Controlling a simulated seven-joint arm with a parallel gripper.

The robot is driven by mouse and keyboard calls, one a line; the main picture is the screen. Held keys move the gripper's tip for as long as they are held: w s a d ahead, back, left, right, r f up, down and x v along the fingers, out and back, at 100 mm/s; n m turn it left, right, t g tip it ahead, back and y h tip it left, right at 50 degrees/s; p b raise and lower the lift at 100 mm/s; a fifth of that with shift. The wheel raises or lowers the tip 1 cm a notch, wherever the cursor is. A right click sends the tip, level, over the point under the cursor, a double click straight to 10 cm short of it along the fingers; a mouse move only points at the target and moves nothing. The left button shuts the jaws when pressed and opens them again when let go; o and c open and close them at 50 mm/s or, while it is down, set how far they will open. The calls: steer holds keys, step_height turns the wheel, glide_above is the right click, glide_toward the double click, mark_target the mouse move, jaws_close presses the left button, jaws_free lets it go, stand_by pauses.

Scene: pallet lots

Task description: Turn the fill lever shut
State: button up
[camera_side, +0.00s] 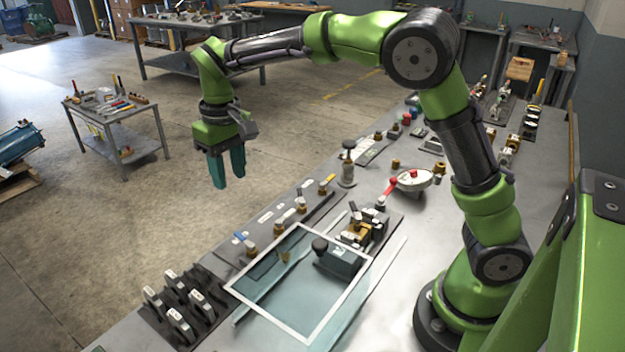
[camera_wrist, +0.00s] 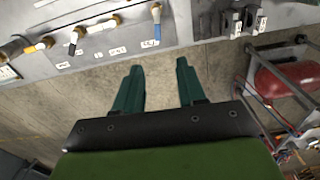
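A row of small brass valves with levers runs along the bench edge, with small labels I cannot read clearly, so I cannot tell which is the fill lever. The blue lever (camera_side: 243,240) is at the near end; it also shows at the top of the wrist view (camera_wrist: 156,13), pointing across the row. The yellow lever (camera_side: 327,181) is at the far end and shows at left in the wrist view (camera_wrist: 35,47). White-handled levers (camera_wrist: 73,47) sit between them. My gripper (camera_side: 231,182) is open and empty, above the floor just outside the bench edge, touching nothing.
A white-framed panel (camera_side: 271,317) covers part of the bench near the levers. Black breaker-like switches (camera_side: 180,325) stand at the near end. A round gauge-like part with a red handle (camera_side: 413,179) lies farther back. The space around my gripper is clear.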

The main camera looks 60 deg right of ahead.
steer(key=s+d+r+m+t+y, duration=0.1)
steer(key=s+d+r+t, duration=0.1)
steer(key=s, duration=0.9)
steer(key=s+d+r+m+t, duration=0.2)
steer(key=s+d+t, duration=0.2)
steer(key=s, duration=0.7)
steer(key=shift+d+r+m+t+y, duration=0.2)
steer(key=shift+m+t+y, duration=0.1)
steer(key=shift+t+y, duration=0.1)
steer(key=n+g+h, duration=0.2)
steer(key=g, duration=0.5)
glide_toward(240, 235)
step_height(240, 235, down, 8)
steer(key=shift+w+r, duration=0.1)
steer(key=shift+r, duration=0.1)
steer(key=shift+c, duration=0.2)
